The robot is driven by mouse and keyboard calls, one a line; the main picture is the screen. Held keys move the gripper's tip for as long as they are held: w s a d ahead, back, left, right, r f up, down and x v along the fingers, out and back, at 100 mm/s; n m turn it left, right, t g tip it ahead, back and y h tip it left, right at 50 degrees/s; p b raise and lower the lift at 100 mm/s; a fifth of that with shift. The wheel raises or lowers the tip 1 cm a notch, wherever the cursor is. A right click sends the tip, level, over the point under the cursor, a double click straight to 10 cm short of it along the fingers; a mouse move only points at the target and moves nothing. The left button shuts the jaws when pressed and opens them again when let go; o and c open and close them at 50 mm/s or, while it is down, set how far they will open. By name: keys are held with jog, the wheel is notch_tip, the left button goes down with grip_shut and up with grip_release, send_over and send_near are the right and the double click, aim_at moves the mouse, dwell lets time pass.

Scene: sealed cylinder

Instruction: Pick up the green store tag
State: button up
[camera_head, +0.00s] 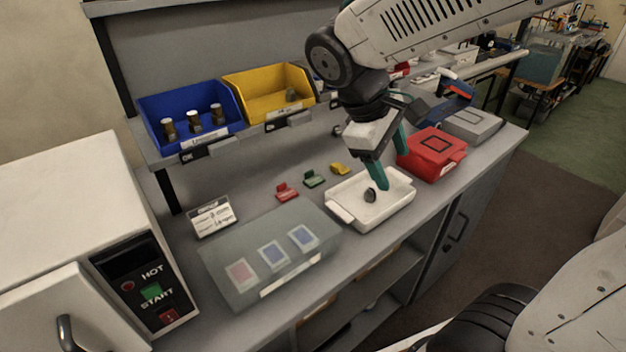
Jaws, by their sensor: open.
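The green store tag (314,179) lies on the grey bench, between a red tag (287,191) on its left and a yellow tag (340,169) on its right. My gripper (391,165) has teal fingers and is open. It is to the right of the green tag, with one fingertip over the white tray (344,212). A small dark piece (370,195) is in the tray beside that fingertip. I cannot tell whether they touch. The green tag is in plain view and apart from the gripper.
A grey box with coloured panels (222,258) and a label card (213,217) stand left of the tray. A red box (431,153) stands right. Blue (154,106) and yellow (249,82) bins sit on the shelf behind. A white machine (65,200) stands far left.

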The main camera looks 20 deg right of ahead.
jog(key=w+a+f+n+h, duration=0.2)
jog(key=w+f+n, duration=0.1)
jog(key=w, duration=0.3)
jog(key=w+a+f+n+h, duration=0.2)
jog(key=w+f+n+h, duration=0.1)
jog(key=w, duration=0.3)
jog(key=n+t+h, duration=0.3)
jog(key=n+t, duration=0.2)
jog(key=n, duration=0.4)
send_near(309, 181)
jog(key=shift+w+d+r, duration=0.2)
jog(key=shift+d+r, duration=0.05)
jog(key=shift+d, duration=0.25)
jog(key=shift+w+d+r, duration=0.2)
jog(key=shift+d+r, duration=0.05)
jog(key=shift+d, duration=0.3)
jog(key=x, duration=0.7)
jog(key=shift+d+f, duration=0.15)
jog(key=shift+d, duration=0.2)
jog(key=shift+s, duration=0.1)
jog(key=c, duration=1.1)
